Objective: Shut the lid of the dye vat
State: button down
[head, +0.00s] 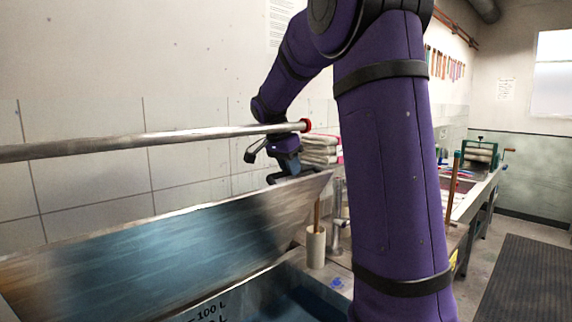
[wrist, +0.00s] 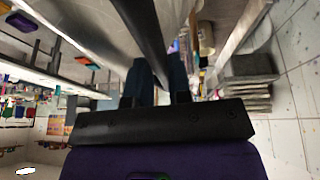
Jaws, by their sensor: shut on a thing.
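The dye vat (head: 262,302) stands low in the head view, with litre marks on its inner wall and dark blue liquid inside. Its metal lid (head: 170,255) is raised and tilted, its inner face stained blue. My gripper (head: 290,176) is at the upper edge of the lid, near its right corner. In the wrist view my gripper (wrist: 154,88) has its fingers on either side of a dark strip, which looks like the lid's edge (wrist: 148,40). It is shut on that edge. The fingertips are partly hidden.
A metal rail (head: 150,138) with a red end crosses in front of my arm above the lid. A beige cup (head: 316,247) with a stick stands on the counter right of the lid. Folded cloths (head: 320,150) lie behind. A dark floor mat (head: 520,275) lies at right.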

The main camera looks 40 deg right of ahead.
jog(key=c, duration=1.1)
grip_release()
jog(key=shift+o, duration=0.2)
jog(key=shift+w, duration=0.15)
